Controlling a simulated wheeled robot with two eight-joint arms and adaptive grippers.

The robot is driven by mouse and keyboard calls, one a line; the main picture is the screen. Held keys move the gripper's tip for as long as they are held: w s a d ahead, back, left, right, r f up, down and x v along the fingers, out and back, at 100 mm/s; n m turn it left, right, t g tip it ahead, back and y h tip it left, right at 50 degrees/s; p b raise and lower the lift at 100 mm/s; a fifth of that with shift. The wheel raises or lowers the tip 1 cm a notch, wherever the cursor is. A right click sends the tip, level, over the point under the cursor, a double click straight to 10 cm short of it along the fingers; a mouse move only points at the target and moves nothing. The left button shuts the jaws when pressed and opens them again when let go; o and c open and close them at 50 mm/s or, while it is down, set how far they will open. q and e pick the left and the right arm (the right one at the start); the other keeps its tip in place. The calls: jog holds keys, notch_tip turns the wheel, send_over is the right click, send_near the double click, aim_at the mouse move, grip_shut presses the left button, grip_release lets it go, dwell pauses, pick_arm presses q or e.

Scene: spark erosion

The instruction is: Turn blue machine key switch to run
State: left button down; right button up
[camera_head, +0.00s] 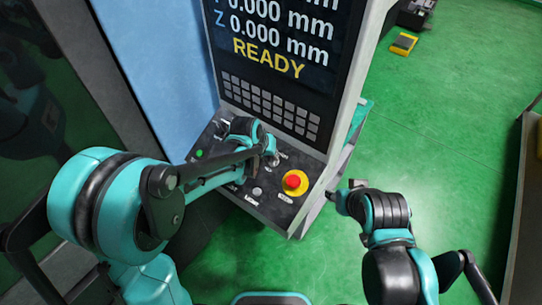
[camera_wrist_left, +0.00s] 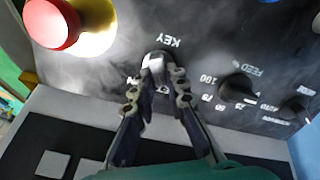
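The key switch (camera_wrist_left: 158,66) is a bright metal knob under the label KEY on the dark control panel, seen in the left wrist view. My left gripper (camera_wrist_left: 156,82) has its fingers apart, one on each side of the switch; I cannot tell whether they touch it. In the head view my left gripper (camera_head: 271,158) is low over the panel (camera_head: 233,187), below the keypad, and largely covers the switch. The switch's setting is not readable. My right gripper (camera_head: 335,196) is off the panel's right side, over the green floor, too small to read.
A red emergency button on a yellow base (camera_head: 295,182) stands up close to the left gripper. A FEED dial (camera_wrist_left: 238,89) is on the other side of the switch. The screen (camera_head: 277,40) reads READY.

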pick_arm(q)
jog(key=shift+m, duration=0.4)
jog(key=shift+d+m+b, duration=0.1)
jog(key=shift+m+b, duration=0.65)
jog(key=shift+m, duration=0.15)
jog(key=m+b, duration=0.1)
jog(key=m, duration=0.1)
jog(key=shift+m, duration=0.4)
jog(key=m+b, duration=0.1)
jog(key=m, duration=0.2)
jog(key=shift+s+d, duration=0.1)
jog(key=shift+d, duration=0.05)
jog(key=shift+s+m+b, duration=0.1)
jog(key=shift+m+b, duration=0.45)
jog(key=shift+m, duration=1.15)
jog(key=c, duration=1.5)
grip_release()
jog(key=shift+c, duration=0.2)
